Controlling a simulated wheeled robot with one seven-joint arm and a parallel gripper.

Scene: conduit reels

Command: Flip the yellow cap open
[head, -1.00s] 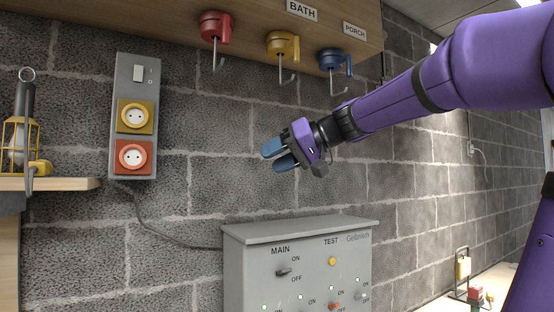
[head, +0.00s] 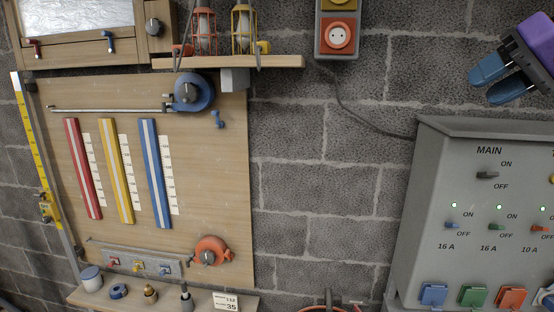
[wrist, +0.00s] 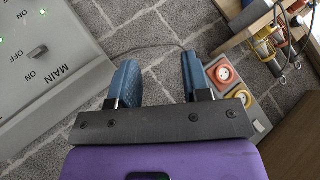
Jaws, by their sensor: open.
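My gripper (head: 487,82) is at the upper right of the head view, open and empty, with its two blue fingers apart. The wrist view also shows the open gripper (wrist: 158,66), with bare wall between the fingers. In the head view, a row of flip caps runs along the bottom of the grey panel: a blue cap (head: 433,294), a green cap (head: 472,296) and an orange cap (head: 511,298). I cannot make out a yellow cap among them; the panel's right side is cut off by the frame. The gripper is above the panel, apart from these caps.
The grey panel (head: 455,150) has a MAIN switch and several small toggles. A socket strip (head: 318,45) with yellow and red sockets is left of my gripper. A shelf (head: 280,61) holds caged lamps. A wooden tool board (head: 215,150) hangs left. The wall between is mostly clear.

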